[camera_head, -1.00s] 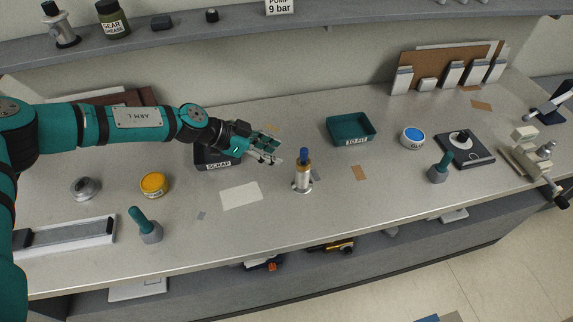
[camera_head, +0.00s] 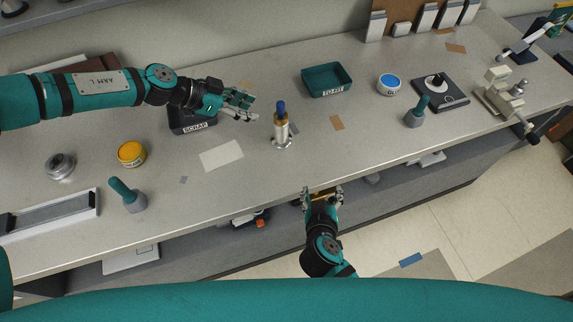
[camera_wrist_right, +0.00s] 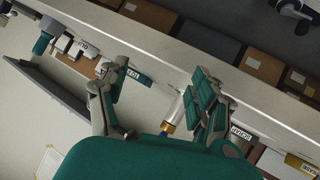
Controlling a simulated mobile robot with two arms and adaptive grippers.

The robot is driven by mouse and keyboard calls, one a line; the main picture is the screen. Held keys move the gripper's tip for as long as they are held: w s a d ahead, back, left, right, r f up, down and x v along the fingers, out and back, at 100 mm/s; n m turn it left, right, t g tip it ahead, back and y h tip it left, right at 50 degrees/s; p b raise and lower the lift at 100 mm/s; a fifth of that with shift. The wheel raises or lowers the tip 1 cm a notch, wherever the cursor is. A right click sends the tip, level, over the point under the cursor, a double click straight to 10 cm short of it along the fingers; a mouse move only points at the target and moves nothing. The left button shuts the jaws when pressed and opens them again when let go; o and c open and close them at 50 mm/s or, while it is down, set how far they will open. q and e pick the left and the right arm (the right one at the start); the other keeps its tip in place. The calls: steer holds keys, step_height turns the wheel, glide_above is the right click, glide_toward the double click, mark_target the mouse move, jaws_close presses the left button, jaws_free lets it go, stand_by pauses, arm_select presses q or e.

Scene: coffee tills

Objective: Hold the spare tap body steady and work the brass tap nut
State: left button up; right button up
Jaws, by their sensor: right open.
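The spare tap body (camera_head: 281,135) stands upright on the counter, a silver cylinder on a round foot. The brass tap nut (camera_head: 281,118) is a gold band near its top, under a blue cap (camera_head: 281,106). My left gripper (camera_head: 252,105) is open and empty, left of the tap body and apart from it. My right gripper (camera_head: 322,190) is open and empty at the counter's front edge, below and right of the tap body in the picture. In the right wrist view the tap body (camera_wrist_right: 174,110) shows between the open fingers, partly hidden by one finger.
The scrap tray (camera_head: 193,128) is beside my left gripper. A teal tray (camera_head: 327,92) is behind right. A yellow tin (camera_head: 131,153), a blue-lidded tin (camera_head: 389,83) and teal-handled tools (camera_head: 127,196) stand apart. A white sheet (camera_head: 222,156) lies left of the tap body.

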mark_target(282, 135)
steer(key=w+a+r+t+y, duration=0.2)
steer(key=w+a+r+y, duration=0.15)
steer(key=a+r, duration=0.5)
steer(key=shift+m+h, duration=0.35)
steer(key=shift+m, duration=0.05)
steer(key=x, duration=1.8)
steer(key=shift+a+f, duration=0.2)
steer(key=shift+s, duration=0.1)
jaws_close()
